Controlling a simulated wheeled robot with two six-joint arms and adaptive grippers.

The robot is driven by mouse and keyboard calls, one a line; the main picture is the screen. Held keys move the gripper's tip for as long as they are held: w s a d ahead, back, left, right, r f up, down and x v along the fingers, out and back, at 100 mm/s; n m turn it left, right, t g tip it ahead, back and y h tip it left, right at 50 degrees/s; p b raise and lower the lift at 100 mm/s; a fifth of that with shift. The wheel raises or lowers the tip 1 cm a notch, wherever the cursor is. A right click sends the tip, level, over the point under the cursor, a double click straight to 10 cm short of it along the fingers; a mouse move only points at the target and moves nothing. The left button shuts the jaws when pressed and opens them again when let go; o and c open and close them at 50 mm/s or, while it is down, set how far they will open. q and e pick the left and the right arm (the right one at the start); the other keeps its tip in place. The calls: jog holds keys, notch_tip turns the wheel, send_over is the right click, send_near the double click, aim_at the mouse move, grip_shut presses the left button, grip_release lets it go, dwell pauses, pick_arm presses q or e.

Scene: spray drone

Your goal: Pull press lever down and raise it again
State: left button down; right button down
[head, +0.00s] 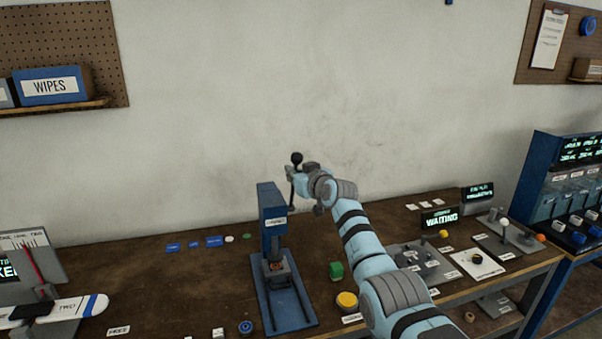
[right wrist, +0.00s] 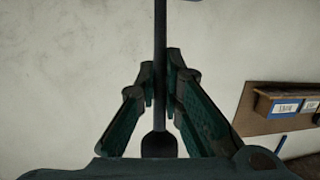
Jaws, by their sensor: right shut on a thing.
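The blue press (head: 272,215) stands upright on the wooden bench near the middle of the head view. Its lever ends in a black ball knob (head: 297,158) and points up. My right gripper (head: 294,178) is at the lever, just below the knob. In the right wrist view the dark lever rod (right wrist: 160,60) runs between the two fingers (right wrist: 162,95), which are closed about it. My left gripper is not in view.
A lit WAITING display (head: 440,218) stands farther right. A white wing-like part (head: 62,308) is at the left.

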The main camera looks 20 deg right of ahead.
jog(key=shift+w+r+g, duration=0.3)
jog(key=shift+r, duration=0.05)
jog(key=shift+d, duration=0.1)
jog(key=c, duration=1.8)
grip_release()
jog(key=shift+o, duration=0.5)
jog(key=shift+f, duration=0.15)
jog(key=a+v, duration=0.1)
jog(key=v, duration=1)
jog(key=shift+s+d, duration=0.4)
jog(key=shift+d, duration=0.1)
